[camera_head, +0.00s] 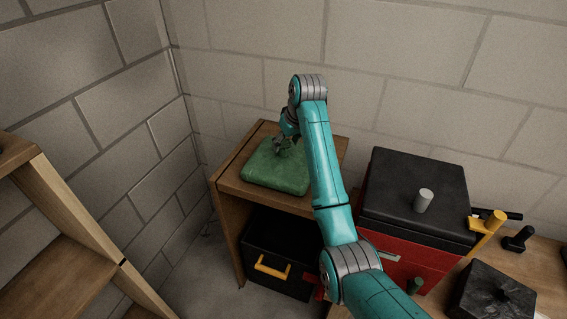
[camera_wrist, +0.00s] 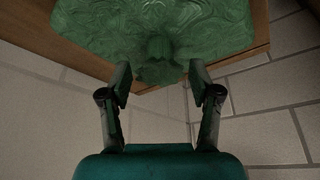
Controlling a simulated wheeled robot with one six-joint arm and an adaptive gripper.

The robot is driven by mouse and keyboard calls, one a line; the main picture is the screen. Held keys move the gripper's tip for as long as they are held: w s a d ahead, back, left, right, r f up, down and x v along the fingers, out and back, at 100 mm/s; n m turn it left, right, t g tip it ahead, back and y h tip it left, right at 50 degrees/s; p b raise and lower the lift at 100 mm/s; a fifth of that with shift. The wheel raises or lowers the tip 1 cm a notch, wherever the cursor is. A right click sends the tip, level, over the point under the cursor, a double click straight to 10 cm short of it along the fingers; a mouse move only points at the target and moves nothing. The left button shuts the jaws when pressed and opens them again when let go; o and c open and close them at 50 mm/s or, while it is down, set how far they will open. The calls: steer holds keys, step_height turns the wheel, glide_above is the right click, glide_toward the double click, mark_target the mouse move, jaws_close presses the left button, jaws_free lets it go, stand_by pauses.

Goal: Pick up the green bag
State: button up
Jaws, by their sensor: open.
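The green bag (camera_head: 277,172) lies flat on the top of a small wooden shelf unit (camera_head: 235,188) in the corner, in the head view. It fills the upper part of the wrist view (camera_wrist: 200,30), where a bunched knob on its surface sits between and slightly beyond the fingertips. My gripper (camera_head: 282,146) points down at the bag's upper part. In the wrist view my gripper (camera_wrist: 159,85) is open, one finger on each side of the knob. I cannot tell whether the fingertips touch the bag.
A red and black toolbox (camera_head: 415,205) with a grey cylinder (camera_head: 424,200) on its lid stands right of the shelf. A black box with a yellow handle (camera_head: 272,267) sits below the bag. Block walls close the corner behind. A wooden shelf (camera_head: 60,270) stands at left.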

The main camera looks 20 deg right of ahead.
mark_target(284, 147)
steer(key=shift+x, duration=2.6)
jaws_close()
